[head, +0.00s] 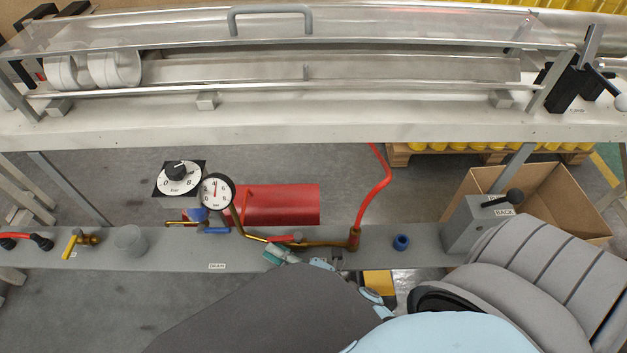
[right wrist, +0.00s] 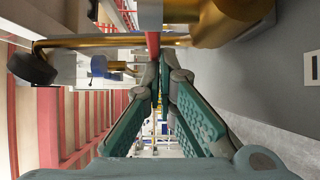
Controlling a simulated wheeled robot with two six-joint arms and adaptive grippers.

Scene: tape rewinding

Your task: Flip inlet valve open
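In the head view, a red valve lever (head: 285,238) sits on a brass pipe (head: 325,244) that runs along the grey bench strip. I take it for the inlet valve's handle, but no label for it is readable. My right gripper's (head: 272,256) teal fingers are right beside the lever. In the right wrist view, the red lever (right wrist: 152,45) comes down to the fingertips (right wrist: 162,72), in front of brass fittings (right wrist: 215,22). The fingers are close together with a narrow gap. Whether they clamp the lever is unclear. My left gripper is out of view.
A pressure gauge (head: 216,191), a dial knob (head: 180,177) and a blue lever (head: 215,230) stand left of the valve. A red hose (head: 375,185) rises from the pipe's right end. A blue ring (head: 401,242) and a grey switch box (head: 475,222) lie right. A yellow-handled valve (head: 80,241) is far left.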

